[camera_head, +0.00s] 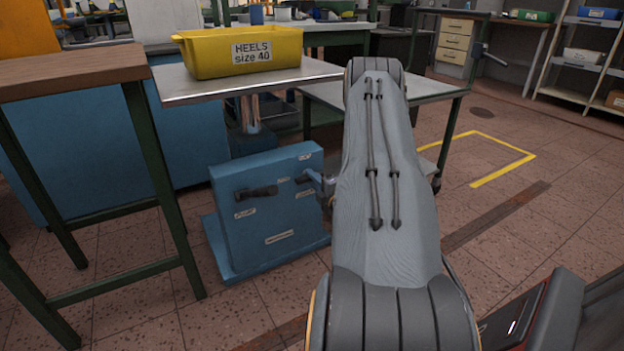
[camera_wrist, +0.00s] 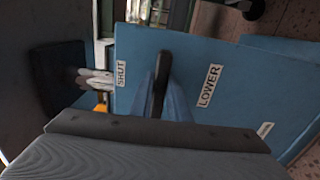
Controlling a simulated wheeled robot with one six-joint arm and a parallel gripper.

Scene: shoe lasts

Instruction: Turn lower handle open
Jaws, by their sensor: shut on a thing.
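A blue box-shaped stand (camera_head: 255,215) on the floor has labels and a black handle (camera_head: 256,191) on its left part. My gripper (camera_head: 318,182) is at the stand's right part, mostly behind my arm in the head view. In the wrist view, my gripper (camera_wrist: 165,98) is shut on a dark handle (camera_wrist: 162,72) on the blue panel (camera_wrist: 225,55). A label reading LOWER (camera_wrist: 209,85) is to the right of this handle, and one reading SHUT (camera_wrist: 121,73) is to its left. The handle's pivot is not clear.
A metal-topped table (camera_head: 185,91) with a yellow HEELS size 40 bin (camera_head: 240,52) stands behind the stand. A wood-topped bench (camera_head: 70,72) with green legs is at left. A grey table (camera_head: 425,92) is behind my arm. Open floor lies at right.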

